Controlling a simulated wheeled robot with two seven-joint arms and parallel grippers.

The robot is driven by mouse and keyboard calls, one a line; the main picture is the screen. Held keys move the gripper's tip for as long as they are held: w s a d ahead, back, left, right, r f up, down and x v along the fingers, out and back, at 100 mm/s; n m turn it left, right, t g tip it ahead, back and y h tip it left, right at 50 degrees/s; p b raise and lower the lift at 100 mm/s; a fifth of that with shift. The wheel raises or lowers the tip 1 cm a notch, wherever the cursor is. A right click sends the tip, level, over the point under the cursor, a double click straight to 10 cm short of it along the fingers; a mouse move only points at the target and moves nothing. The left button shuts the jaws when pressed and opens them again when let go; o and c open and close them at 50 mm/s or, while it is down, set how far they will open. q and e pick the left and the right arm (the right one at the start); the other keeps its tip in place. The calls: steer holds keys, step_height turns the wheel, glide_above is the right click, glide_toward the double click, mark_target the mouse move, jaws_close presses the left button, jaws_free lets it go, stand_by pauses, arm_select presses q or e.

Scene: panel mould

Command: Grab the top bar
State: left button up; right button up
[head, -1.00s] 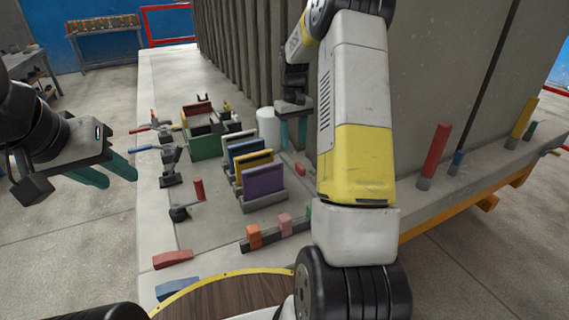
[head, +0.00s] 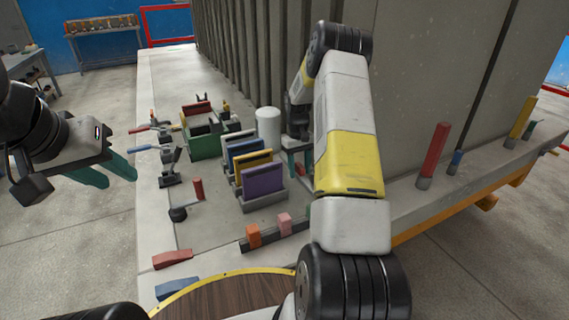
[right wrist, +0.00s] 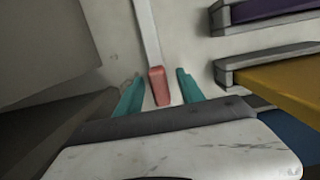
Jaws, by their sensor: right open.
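A small red block (right wrist: 159,86) sits at the end of a pale strip (right wrist: 147,35) in the right wrist view. I cannot tell for sure whether this is the top bar. My right gripper (right wrist: 158,90) is open, with a teal finger on either side of the red block and visible gaps to it. My left gripper (head: 108,172) is open and empty, off the bench's left edge.
A rack of upright coloured plates (head: 262,181) stands just left of my right gripper. A white cylinder (head: 268,127) is behind it. The tall grey ribbed panel (head: 440,90) rises close on the right. Red, blue and yellow pegs stand on the right ledge (head: 460,185).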

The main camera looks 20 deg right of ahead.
jaws_close()
stand_by(1.4)
